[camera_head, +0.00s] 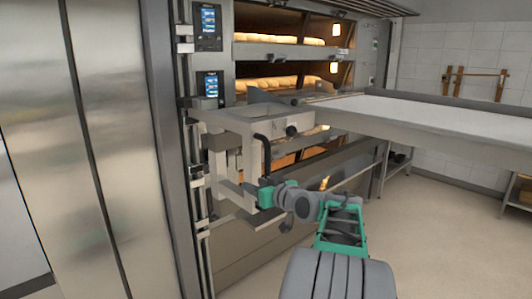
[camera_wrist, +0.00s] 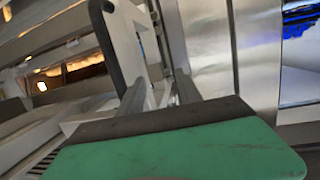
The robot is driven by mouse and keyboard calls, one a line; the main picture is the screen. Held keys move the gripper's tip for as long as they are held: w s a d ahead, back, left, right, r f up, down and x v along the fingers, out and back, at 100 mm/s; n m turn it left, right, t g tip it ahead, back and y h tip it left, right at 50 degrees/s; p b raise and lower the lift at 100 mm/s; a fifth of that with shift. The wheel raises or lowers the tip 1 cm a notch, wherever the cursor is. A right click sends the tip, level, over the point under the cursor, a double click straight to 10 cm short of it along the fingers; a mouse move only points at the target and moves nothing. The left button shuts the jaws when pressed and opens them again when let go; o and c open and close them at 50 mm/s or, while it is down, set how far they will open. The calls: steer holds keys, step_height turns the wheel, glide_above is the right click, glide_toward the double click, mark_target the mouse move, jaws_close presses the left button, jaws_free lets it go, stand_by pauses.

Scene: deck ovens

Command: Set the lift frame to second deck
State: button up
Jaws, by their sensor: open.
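The lift frame (camera_head: 228,128) is a pale grey metal frame on the left front of the deck oven, beside an upright rail (camera_head: 188,150) with several brackets. Its black bar handle (camera_head: 267,155) hangs down at the front and also shows in the wrist view (camera_wrist: 106,45).
The oven's upper decks (camera_head: 285,83) hold bread and glow inside. A long loader table (camera_head: 430,115) reaches right from the frame at about the height below the second deck from the top. A steel cabinet (camera_head: 70,150) stands at left.

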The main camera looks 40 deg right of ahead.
steer(key=t+h, duration=0.2)
glide_toward(269, 160)
steer(key=w+d, duration=0.1)
steer(key=w, duration=0.2)
steer(key=shift+m+y, duration=0.3)
steer(key=shift+y, duration=0.1)
steer(key=w+p, duration=0.1)
steer(key=w, duration=0.3)
steer(key=w+d+p, duration=0.1)
steer(key=w, duration=0.2)
steer(key=shift+p, duration=0.35)
steer(key=shift+w+d+f, duration=0.1)
steer(key=shift+w+d, duration=0.05)
steer(key=shift+w, duration=0.25)
jaws_close()
